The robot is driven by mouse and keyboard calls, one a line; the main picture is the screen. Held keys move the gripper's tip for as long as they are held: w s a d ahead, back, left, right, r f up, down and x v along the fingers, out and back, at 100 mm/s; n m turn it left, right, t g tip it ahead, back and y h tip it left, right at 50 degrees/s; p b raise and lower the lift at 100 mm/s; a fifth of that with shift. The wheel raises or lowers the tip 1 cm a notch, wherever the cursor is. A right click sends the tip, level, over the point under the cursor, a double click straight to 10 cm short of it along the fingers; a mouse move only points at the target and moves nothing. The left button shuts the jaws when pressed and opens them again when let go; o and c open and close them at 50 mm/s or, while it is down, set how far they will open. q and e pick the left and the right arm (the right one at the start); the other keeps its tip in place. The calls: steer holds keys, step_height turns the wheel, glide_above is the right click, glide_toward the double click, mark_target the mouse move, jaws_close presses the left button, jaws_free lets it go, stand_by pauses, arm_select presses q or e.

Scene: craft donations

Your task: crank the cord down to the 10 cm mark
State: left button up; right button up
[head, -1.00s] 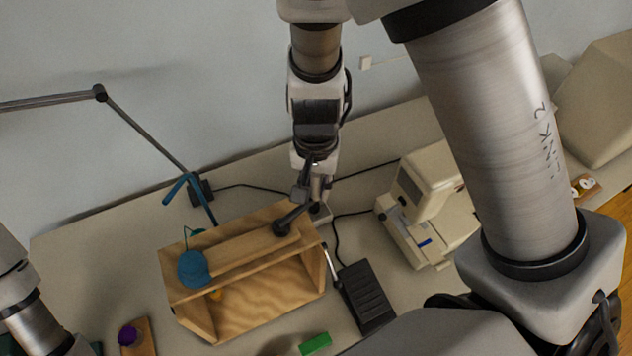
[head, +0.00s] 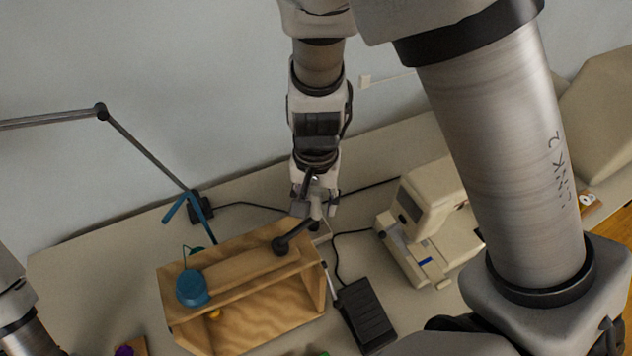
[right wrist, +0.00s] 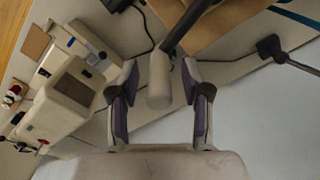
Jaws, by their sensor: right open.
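A light wooden box frame (head: 236,328) stands on the table with a wooden roller (head: 238,268) along its top. A black crank arm (head: 292,240) runs from the roller's right end up to a pale grey handle. My right gripper (head: 314,210) is at that handle, open. In the right wrist view the handle (right wrist: 160,80) stands between the two spread fingers of my right gripper (right wrist: 159,95), with gaps on both sides. A blue round spool or ball with cord (head: 192,287) sits at the roller's left end. No 10 cm mark is legible. My left gripper is out of view.
A cream sewing machine (head: 428,215) stands right of the box, also in the right wrist view (right wrist: 68,95). A black pedal (head: 366,316) lies beside the box. A lamp arm (head: 150,145) rises behind left. Black cables cross the table at the back.

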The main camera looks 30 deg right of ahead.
step_height(320, 180, up, 10)
steer(key=shift+s+f, duration=0.1)
steer(key=shift+s, duration=0.05)
steer(key=shift+r, duration=0.4)
